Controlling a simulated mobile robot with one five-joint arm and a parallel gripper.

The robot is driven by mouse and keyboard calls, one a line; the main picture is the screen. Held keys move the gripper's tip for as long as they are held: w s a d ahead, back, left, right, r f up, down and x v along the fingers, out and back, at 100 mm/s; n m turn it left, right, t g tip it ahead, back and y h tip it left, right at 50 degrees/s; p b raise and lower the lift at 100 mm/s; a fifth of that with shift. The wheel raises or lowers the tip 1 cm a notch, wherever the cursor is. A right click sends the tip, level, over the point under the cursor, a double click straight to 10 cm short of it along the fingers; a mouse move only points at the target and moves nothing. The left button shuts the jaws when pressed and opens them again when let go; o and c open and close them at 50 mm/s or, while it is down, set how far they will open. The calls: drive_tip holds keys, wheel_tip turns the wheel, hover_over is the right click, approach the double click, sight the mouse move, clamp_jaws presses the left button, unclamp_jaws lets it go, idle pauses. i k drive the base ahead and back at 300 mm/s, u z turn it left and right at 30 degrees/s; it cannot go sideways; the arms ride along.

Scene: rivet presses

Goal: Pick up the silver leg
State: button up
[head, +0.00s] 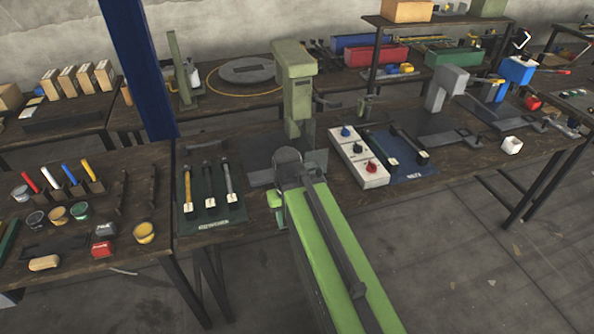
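Several slim legs lie on two mats on the workbench. The dark green mat (213,221) holds three, each with a pale tag at its near end: a left leg (187,188), a middle leg (208,184) and a right leg (228,180). My gripper's fingers cannot be made out.
A green press (295,85) stands just beyond my arm's end. A white button box (357,158) sits to the right. A grey press (445,88) stands farther right. The left table (75,272) holds small pots and coloured-handled tools. A blue post (140,65) rises at left.

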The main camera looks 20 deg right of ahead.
sight(232, 200)
drive_tip(key=u, duration=1.2)
drive_tip(key=i, duration=0.95)
drive_tip(key=u, duration=0.6)
